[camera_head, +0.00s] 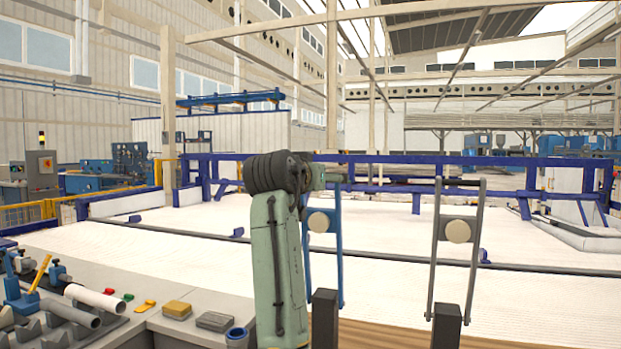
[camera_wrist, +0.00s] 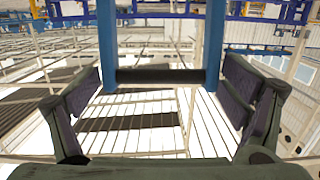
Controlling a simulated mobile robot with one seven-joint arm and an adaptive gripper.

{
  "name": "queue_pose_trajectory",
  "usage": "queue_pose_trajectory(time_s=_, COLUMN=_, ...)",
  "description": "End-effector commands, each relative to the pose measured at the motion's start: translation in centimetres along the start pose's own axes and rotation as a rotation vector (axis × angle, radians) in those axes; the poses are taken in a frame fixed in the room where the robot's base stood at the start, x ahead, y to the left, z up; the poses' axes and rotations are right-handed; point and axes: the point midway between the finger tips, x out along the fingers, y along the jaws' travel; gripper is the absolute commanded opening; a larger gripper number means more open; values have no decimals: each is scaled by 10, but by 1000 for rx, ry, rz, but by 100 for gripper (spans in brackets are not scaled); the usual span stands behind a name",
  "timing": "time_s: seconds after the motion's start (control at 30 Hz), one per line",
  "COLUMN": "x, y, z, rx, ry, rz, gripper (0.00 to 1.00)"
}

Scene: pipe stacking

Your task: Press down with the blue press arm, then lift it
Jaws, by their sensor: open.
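The blue press arm (camera_head: 338,240) stands upright left of a similar grey arm, partly hidden by my green arm. Its frame carries a pale round disc (camera_head: 318,222). In the wrist view its two blue side bars (camera_wrist: 216,45) are joined by a dark crossbar (camera_wrist: 160,76). My gripper (camera_wrist: 165,92) is open, with one dark finger on each side of the crossbar's ends. The crossbar lies between the fingers in the picture; I cannot tell whether anything touches. In the head view the gripper is mostly hidden behind my wrist, near the top of the blue arm.
The grey press arm (camera_head: 475,250) stands upright to the right. Two dark posts (camera_head: 446,325) rise at the front by the wooden surface (camera_head: 390,335). A bench at left holds a white pipe (camera_head: 95,298), a yellow block (camera_head: 177,310) and a blue cup (camera_head: 237,338).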

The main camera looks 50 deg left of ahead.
Motion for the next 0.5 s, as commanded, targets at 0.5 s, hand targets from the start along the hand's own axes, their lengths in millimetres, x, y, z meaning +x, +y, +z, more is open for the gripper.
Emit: queue_pose_trajectory(time_s=0.5, x=-97, y=-1, z=0, rx=0, ry=3, rz=-2, gripper=92)
